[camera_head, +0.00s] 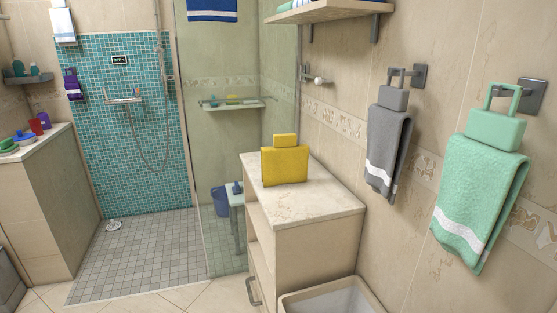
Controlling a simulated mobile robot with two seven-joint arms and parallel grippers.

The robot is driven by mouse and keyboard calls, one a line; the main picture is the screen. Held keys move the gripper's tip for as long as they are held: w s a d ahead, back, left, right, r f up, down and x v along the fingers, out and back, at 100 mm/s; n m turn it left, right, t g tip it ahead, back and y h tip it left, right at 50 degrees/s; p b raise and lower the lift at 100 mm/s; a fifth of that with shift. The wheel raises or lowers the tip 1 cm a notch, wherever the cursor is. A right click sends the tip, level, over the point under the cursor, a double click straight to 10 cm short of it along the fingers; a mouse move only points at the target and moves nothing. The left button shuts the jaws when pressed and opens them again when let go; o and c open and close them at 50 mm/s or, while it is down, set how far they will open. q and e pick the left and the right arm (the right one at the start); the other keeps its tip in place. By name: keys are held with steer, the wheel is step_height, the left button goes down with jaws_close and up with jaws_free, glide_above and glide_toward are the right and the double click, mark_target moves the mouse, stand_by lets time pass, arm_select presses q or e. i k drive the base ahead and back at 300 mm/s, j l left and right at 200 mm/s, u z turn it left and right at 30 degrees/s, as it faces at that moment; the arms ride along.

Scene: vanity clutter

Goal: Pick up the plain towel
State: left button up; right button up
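A yellow towel (284,166) stands on the pale marble top of the cabinet (325,198) in the middle of the view, with a small yellow block-like part above it. It shows no stripe. A grey towel (387,150) with a white band hangs from a wall hook to its right. A mint green towel (476,200) with a white band hangs further right. A blue towel (213,8) with a white stripe is at the top, partly cut off. A small purple towel (73,86) hangs at the left. Neither of my grippers shows.
An open bin (329,299) stands against the cabinet front at the bottom. A wall shelf (330,10) juts out above. A glass panel (230,135) stands left of the cabinet. The marble top around the yellow towel is clear.

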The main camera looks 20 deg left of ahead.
mark_target(285, 162)
steer(key=k+j+z, duration=0.1)
steer(key=j+z, duration=0.3)
steer(key=j, duration=1.35)
steer(key=i+j+z, duration=0.1)
steer(key=j, duration=0.35)
steer(key=i+j+z, duration=0.1)
steer(key=j, duration=0.35)
steer(key=i+j+z, duration=0.1)
steer(key=i+j, duration=0.15)
steer(key=j, duration=0.15)
steer(key=i+j+z, duration=0.15)
steer(key=j, duration=0.25)
steer(key=i, duration=0.1)
